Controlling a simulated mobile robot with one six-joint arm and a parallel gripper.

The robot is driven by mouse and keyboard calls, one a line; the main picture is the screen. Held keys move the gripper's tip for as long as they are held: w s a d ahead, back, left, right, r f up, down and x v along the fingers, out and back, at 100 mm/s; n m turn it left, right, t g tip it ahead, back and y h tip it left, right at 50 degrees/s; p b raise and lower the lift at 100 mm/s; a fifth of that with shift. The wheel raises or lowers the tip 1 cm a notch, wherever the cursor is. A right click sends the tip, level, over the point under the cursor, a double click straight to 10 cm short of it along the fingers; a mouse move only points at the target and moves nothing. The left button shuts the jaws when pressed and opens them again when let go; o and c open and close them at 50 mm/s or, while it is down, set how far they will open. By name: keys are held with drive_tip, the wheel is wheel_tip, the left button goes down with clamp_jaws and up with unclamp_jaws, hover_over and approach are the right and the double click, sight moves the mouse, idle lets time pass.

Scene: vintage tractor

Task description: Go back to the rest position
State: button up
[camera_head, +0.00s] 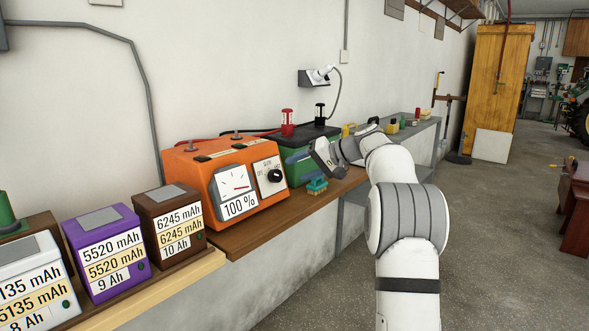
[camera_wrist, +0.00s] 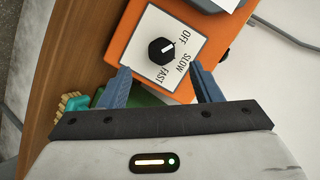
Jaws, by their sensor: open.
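My gripper (camera_head: 301,169) is at the end of my white arm, which reaches over the shelf to the orange charger (camera_head: 205,172). In the wrist view my gripper (camera_wrist: 161,82) has its two blue fingers apart with nothing held between them. The black knob (camera_wrist: 161,51) is on the charger's white plate, just beyond the fingertips and apart from them. The plate is marked OFF, SLOW and FAST; the knob's white mark points to the OFF–SLOW side. The knob (camera_head: 275,175) also shows in the head view. The charger's display reads 100 %.
A green battery (camera_head: 297,150) with red and black terminals stands behind my gripper. A teal brush (camera_head: 317,186) lies near the shelf edge. Brown (camera_head: 173,225), purple (camera_head: 105,252) and white (camera_head: 35,283) battery boxes stand at left. The floor at right is mostly clear.

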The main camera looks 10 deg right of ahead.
drive_tip(key=s+a+r+g+h+p, duration=0.2)
drive_tip(key=s+a+r+h+p, duration=0.3)
drive_tip(key=s, duration=0.6)
drive_tip(key=s+a+r+g+p, duration=0.1)
drive_tip(key=s+a+p, duration=0.3)
drive_tip(key=s+p, duration=0.5)
drive_tip(key=s+f+n+g+h+p, duration=0.1)
drive_tip(key=s+h+p, duration=0.1)
drive_tip(key=s, duration=1)
drive_tip(key=s+d+f+h+p, duration=0.1)
drive_tip(key=s+p, duration=0.4)
drive_tip(key=s, duration=0.8)
drive_tip(key=shift+f+n+g+h, duration=0.4)
drive_tip(key=shift+f+h, duration=0.1)
drive_tip(key=shift+h, duration=0.5)
